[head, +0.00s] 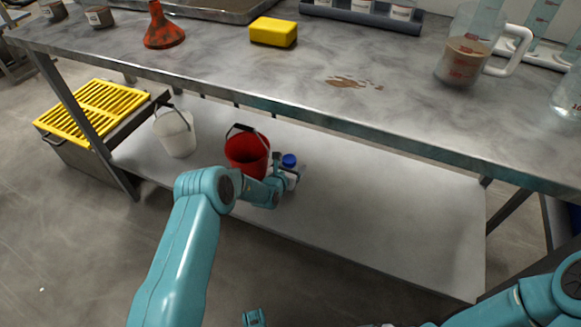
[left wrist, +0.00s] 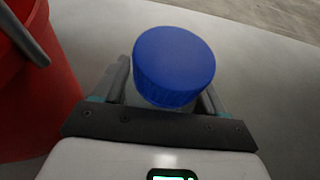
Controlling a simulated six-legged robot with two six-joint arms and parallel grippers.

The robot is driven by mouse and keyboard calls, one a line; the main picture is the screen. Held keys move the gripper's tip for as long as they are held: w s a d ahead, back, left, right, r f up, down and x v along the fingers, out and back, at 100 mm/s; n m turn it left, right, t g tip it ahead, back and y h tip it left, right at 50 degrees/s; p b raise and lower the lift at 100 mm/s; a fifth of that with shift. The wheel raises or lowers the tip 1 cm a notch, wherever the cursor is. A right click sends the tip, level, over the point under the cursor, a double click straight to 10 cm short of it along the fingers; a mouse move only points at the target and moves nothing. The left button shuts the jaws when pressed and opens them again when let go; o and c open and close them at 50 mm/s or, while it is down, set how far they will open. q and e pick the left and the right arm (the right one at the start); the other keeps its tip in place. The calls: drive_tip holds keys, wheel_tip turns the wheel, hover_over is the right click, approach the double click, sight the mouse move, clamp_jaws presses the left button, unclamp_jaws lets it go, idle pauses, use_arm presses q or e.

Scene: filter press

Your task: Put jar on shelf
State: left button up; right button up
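The jar has a blue lid (head: 289,160) and a pale body (head: 292,180). It is at the lower shelf (head: 380,215), just right of the red bucket, and looks upright. In the left wrist view the blue lid (left wrist: 175,65) hides most of the jar's body. My left gripper (head: 285,185) is at the jar, with a finger on each side below the lid. Whether the fingers press on the jar, and whether its base rests on the shelf, I cannot tell. My right arm shows at the lower right; its gripper is out of view.
The red bucket (head: 247,153) stands close to my left gripper, with a white bucket (head: 175,133) further left. The lower shelf is clear to the right. The steel worktop (head: 230,68) overhangs it, carrying a yellow sponge (head: 273,32), an orange funnel (head: 163,30) and a measuring jug (head: 463,60).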

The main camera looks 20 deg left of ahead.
use_arm(q)
drive_tip(key=shift+o, duration=1)
drive_tip(key=shift+r, duration=0.1)
